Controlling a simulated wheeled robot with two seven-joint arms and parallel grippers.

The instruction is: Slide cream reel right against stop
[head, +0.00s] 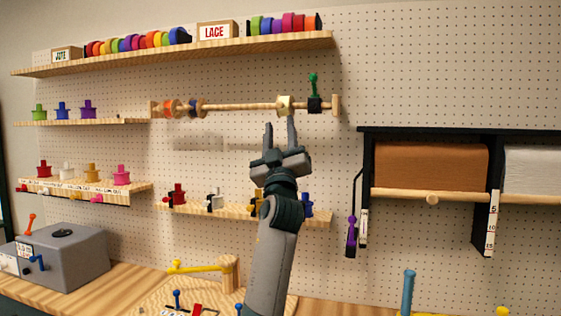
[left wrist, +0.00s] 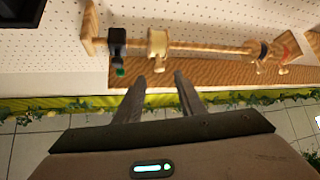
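The cream reel (head: 285,103) sits on the horizontal wooden rod (head: 244,106), near its right end. A black block with a green knob (head: 314,104), apparently the stop, is on the rod to its right, with a short gap of bare rod between them. My left gripper (head: 280,123) is open and empty, fingers pointing up just below the reel. In the left wrist view the cream reel (left wrist: 157,42) and black block (left wrist: 117,43) lie beyond the open fingertips (left wrist: 161,75); contact with the reel is not visible. My right gripper is not in view.
Orange (head: 169,107) and dark blue (head: 196,105) reels sit at the rod's left end. A wooden end bracket (head: 336,104) closes the right. A shelf of coloured rolls (head: 180,54) runs above. A lower shelf (head: 235,213) with coloured spools is below, partly behind my arm.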

